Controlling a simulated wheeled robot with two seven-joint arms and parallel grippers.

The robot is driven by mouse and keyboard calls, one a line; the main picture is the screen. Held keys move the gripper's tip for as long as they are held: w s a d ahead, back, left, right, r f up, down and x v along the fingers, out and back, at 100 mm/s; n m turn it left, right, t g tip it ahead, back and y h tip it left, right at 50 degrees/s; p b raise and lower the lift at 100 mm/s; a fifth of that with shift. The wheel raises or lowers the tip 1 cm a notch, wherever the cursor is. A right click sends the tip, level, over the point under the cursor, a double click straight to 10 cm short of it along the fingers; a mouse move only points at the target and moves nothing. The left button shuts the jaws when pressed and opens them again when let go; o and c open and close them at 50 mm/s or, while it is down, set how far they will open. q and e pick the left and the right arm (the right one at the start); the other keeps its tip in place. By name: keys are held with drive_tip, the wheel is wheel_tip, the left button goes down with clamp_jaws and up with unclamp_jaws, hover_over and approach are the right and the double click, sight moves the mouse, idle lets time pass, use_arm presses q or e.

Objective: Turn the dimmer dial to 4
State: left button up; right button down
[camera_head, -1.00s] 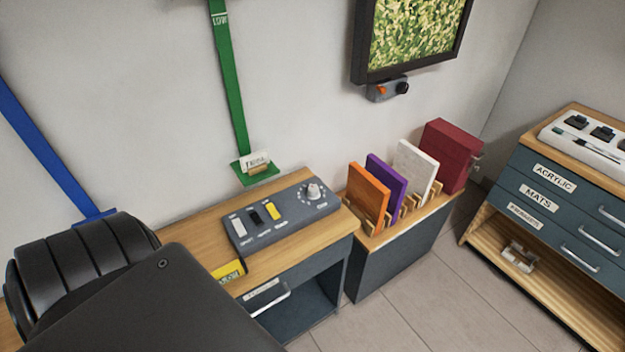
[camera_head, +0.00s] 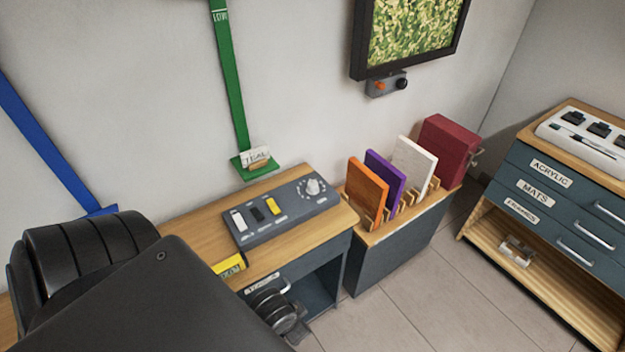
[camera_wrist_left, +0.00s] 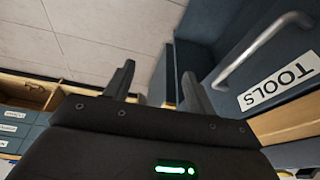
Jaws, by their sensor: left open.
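The dimmer dial (camera_head: 313,187) is a light knob with a ring of marks at the right end of a grey control panel (camera_head: 290,221). The panel lies on a wooden desk top and also has white, black and yellow switches. The number the dial points to is too small to read. My left gripper (camera_wrist_left: 158,84) is open and empty in the left wrist view, beside the TOOLS drawer with its metal handle (camera_wrist_left: 262,48). In the head view, part of my left arm shows below the desk's front edge, well under the panel. My right gripper is not in view.
A rack with orange, purple, white and dark red boards (camera_head: 368,190) stands right of the desk. A drawer cabinet (camera_head: 550,200) is at the far right. Open floor (camera_head: 400,300) lies between.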

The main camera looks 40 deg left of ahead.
use_arm(q)
drive_tip(key=w+d+r+m+t, duration=0.2)
drive_tip(key=w+r, duration=0.1)
drive_tip(key=r, duration=0.4)
drive_tip(key=w+d+r+m+t+h, duration=0.15)
drive_tip(key=w+d+r+m, duration=0.3)
drive_tip(key=w+m, duration=0.45)
drive_tip(key=w+d+r+m+t+h, duration=0.1)
drive_tip(key=w+d+r+m+h, duration=0.3)
drive_tip(key=w+m, duration=0.45)
drive_tip(key=m+g+y+b, duration=0.3)
drive_tip(key=m+g+y, duration=0.1)
drive_tip(key=m+y, duration=0.45)
approach(313, 183)
drive_tip(key=shift+h, duration=0.4)
drive_tip(key=x, duration=0.4)
drive_tip(key=shift+s+a+f, duration=0.1)
drive_tip(key=shift+s+a, duration=0.1)
drive_tip(key=shift+a, duration=0.15)
drive_tip(key=shift+p+x, duration=0.35)
drive_tip(key=shift+x, duration=2.1)
drive_tip(key=shift+w, duration=0.1)
drive_tip(key=shift+c, duration=0.2)
